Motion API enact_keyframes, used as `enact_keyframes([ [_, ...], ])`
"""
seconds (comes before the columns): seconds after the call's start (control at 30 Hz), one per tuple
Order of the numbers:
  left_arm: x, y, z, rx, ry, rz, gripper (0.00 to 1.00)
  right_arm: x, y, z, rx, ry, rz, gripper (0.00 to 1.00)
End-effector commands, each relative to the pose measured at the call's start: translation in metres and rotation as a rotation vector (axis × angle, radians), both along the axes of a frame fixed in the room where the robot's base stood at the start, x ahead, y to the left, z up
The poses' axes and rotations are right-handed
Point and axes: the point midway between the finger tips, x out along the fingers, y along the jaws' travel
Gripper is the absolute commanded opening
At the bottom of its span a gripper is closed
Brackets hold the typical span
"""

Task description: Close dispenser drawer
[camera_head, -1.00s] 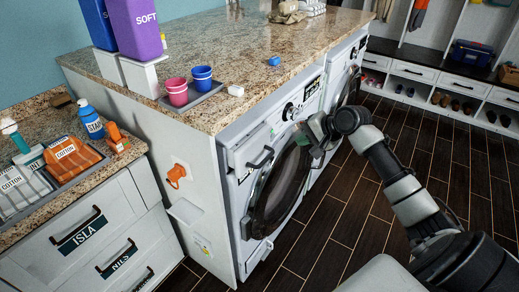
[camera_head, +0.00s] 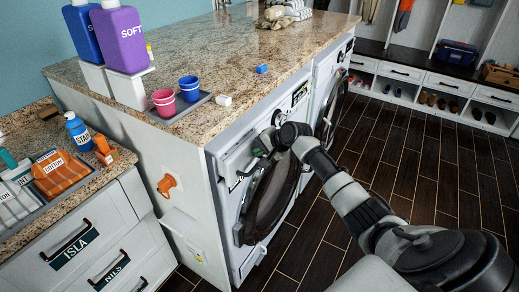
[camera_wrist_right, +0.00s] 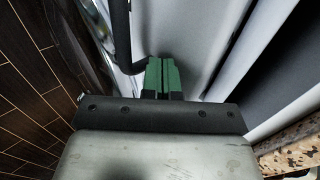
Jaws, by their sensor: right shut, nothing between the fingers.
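The dispenser drawer (camera_head: 231,163) is the pale front panel at the upper left of the near washing machine (camera_head: 236,262), with a black bar handle. In the head view it seems to stand out from the machine, but my gripper partly covers it, so how far is unclear. My right gripper (camera_head: 262,147) is at the drawer front, shut and empty. In the right wrist view, its green fingertips (camera_wrist_right: 162,74) are together in front of a pale surface, just right of the black handle (camera_wrist_right: 122,40). I cannot tell whether they touch. My left gripper is not in view.
The granite counter (camera_head: 205,62) above holds a purple SOFT bottle (camera_head: 118,40), a pink cup (camera_head: 164,102) and a blue cup (camera_head: 189,88). The round washer door (camera_head: 272,205) lies below the drawer. Dark floor (camera_head: 425,180) is open to the right.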

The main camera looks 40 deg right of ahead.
Motion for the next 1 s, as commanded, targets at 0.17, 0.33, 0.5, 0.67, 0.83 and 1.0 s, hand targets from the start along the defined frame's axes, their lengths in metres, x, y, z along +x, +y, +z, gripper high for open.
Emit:
enact_keyframes([
  [0.17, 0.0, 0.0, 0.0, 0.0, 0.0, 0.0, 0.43, 0.0, 0.0, 0.0, 0.0, 0.0, 0.0, 0.0],
  [0.33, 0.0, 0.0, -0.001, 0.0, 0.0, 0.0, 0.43, 0.008, 0.004, 0.0, 0.003, -0.001, -0.001, 0.0],
  [0.5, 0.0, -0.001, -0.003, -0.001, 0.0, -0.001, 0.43, 0.027, 0.012, 0.0, 0.003, -0.001, 0.0, 0.0],
  [0.67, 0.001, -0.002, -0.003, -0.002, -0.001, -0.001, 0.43, 0.029, 0.013, 0.0, 0.001, -0.001, 0.001, 0.0],
  [0.83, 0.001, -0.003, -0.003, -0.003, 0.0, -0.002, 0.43, 0.029, 0.013, 0.001, 0.002, -0.003, 0.001, 0.0],
  [1.0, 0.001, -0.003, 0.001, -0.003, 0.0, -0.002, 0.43, 0.029, 0.014, 0.002, 0.003, -0.004, 0.001, 0.0],
])
